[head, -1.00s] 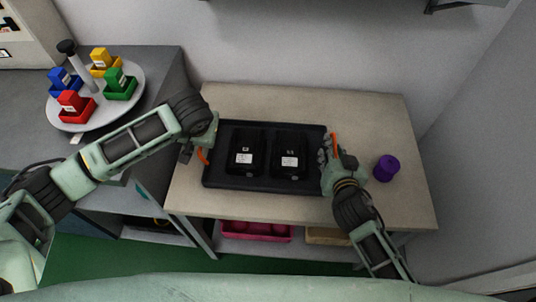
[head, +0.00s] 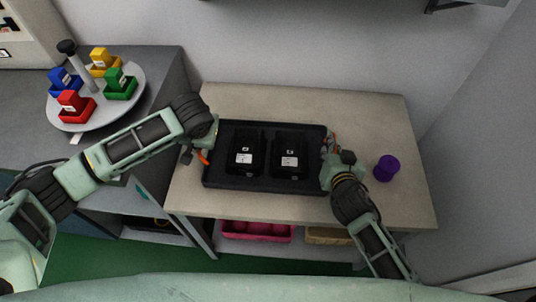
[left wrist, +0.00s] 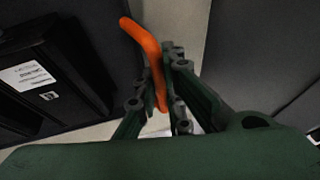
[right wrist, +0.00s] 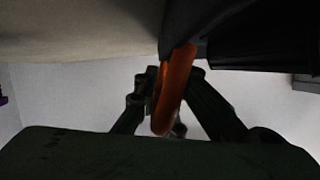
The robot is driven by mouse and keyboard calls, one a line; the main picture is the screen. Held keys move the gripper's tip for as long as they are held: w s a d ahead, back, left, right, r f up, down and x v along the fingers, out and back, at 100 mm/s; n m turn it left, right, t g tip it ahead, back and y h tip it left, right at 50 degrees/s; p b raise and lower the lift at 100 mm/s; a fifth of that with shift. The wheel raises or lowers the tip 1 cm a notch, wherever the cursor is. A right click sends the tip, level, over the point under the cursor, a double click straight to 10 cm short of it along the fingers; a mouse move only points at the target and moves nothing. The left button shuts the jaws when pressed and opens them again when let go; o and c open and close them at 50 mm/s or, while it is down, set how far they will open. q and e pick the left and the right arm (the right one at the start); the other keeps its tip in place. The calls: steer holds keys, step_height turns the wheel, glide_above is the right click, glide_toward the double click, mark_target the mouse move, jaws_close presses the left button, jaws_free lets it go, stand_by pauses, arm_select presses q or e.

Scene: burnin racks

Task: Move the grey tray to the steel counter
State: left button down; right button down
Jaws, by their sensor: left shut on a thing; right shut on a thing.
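The grey tray (head: 268,183), very dark, is at the beige table, with two black bins (head: 246,155) in it. Each bin has a white label. My left gripper (head: 203,154) is at the tray's left end, shut on its orange handle (left wrist: 150,55). My right gripper (head: 331,152) is at the right end, shut on the other orange handle (right wrist: 174,90), which it mostly hides in the head view. The tray looks level; I cannot tell whether it touches the table. A grey counter (head: 162,72), which appears to be the steel one, stands at the left.
A round white turntable (head: 133,98) with red, blue, yellow and green bins stands on the grey counter. A purple cup (head: 386,168) stands on the beige table (head: 380,115), right of my right gripper. Pink (head: 255,231) and tan bins lie on the shelf below.

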stand_by(0.7)
